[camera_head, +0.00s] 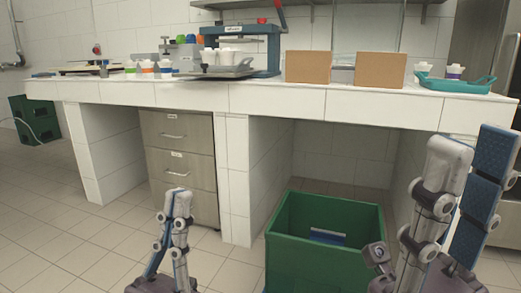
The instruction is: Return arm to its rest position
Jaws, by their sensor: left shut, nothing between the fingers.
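My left gripper (178,194) is at the bottom left of the head view, fingers pointing up. Its fingers are together and hold nothing. It is in front of the counter and the grey drawer unit (178,140), and appears clear of both. My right gripper (474,147) is at the right, larger and closer to the camera, fingers pointing up. Its fingers stand apart, with one finger's blue pads showing, and I see nothing between them. The rest of both arms is cut off by the lower edge.
A white tiled counter (270,100) spans the view. It bears two brown boxes (307,67) (380,70), a teal tray (456,84), a blue press machine (272,45) and small cups. A green crate (325,208) with a blue item inside stands between my grippers.

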